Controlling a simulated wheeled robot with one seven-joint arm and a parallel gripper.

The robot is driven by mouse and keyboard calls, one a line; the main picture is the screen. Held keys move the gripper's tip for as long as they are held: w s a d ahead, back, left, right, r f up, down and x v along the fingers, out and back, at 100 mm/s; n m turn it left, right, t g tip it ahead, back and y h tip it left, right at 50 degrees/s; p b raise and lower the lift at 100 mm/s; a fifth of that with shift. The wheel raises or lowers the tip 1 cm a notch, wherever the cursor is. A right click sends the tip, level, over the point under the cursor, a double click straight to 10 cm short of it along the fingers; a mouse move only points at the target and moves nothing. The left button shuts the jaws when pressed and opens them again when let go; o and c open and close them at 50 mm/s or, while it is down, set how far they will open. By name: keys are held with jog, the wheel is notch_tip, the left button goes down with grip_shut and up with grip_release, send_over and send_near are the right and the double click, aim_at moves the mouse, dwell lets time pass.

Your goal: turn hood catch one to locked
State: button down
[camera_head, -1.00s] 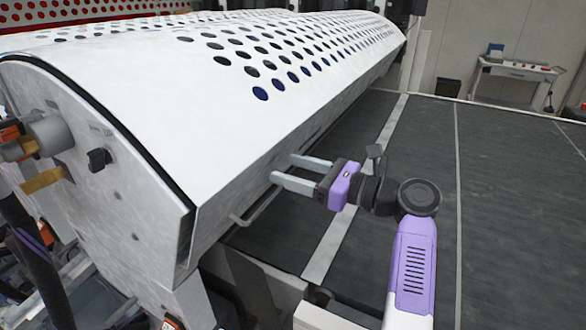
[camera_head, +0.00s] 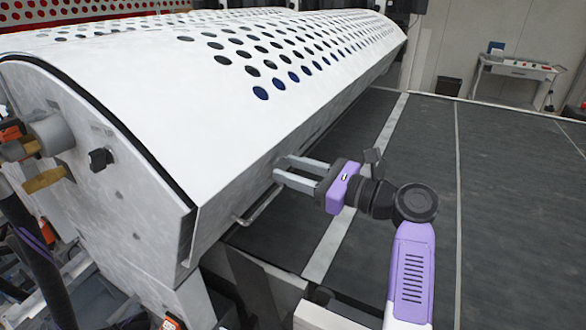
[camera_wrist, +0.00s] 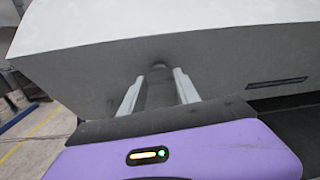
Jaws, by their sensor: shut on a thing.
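The white perforated hood (camera_head: 215,130) fills the left and middle of the head view. My gripper (camera_head: 280,168) is at the hood's front lower face, above a bent metal bar (camera_head: 262,206). In the wrist view my gripper (camera_wrist: 158,85) has its two pale fingers on either side of a dark grey, roughly cylindrical part, which I take to be hood catch one (camera_wrist: 160,92). The gripper is shut on it. The part stands against the hood's face. In the head view the fingers hide it, and its locked or unlocked marking cannot be seen.
A dark knob (camera_head: 99,159) sits on the machine's end plate. A dark flat bed (camera_head: 510,200) stretches to the right of my arm. A small table (camera_head: 515,68) stands far back right. The space above the bed is clear.

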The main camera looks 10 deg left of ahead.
jog(key=n+t+b, duration=0.2)
jog(key=n+b, duration=0.1)
jog(key=b, duration=0.2)
jog(key=f+n+t+b, duration=0.1)
jog(key=n+t+b, duration=0.2)
jog(key=b, duration=0.3)
jog(key=n+t+b, duration=0.3)
jog(key=n+b, duration=0.1)
jog(key=b, duration=0.1)
jog(key=shift+s+a+f+h, duration=0.15)
jog(key=shift+s+a+h, duration=0.15)
jog(key=shift+s, duration=0.05)
jog(key=shift+n+b, duration=0.3)
jog(key=shift+b, duration=0.05)
jog(key=shift+t, duration=0.3)
jog(key=c, duration=0.9)
grip_release()
jog(key=shift+r, duration=0.2)
jog(key=v, duration=0.7)
jog(key=shift+s+d+f+b, duration=0.15)
jog(key=shift+s+d+b, duration=0.1)
jog(key=shift+s+b, duration=0.05)
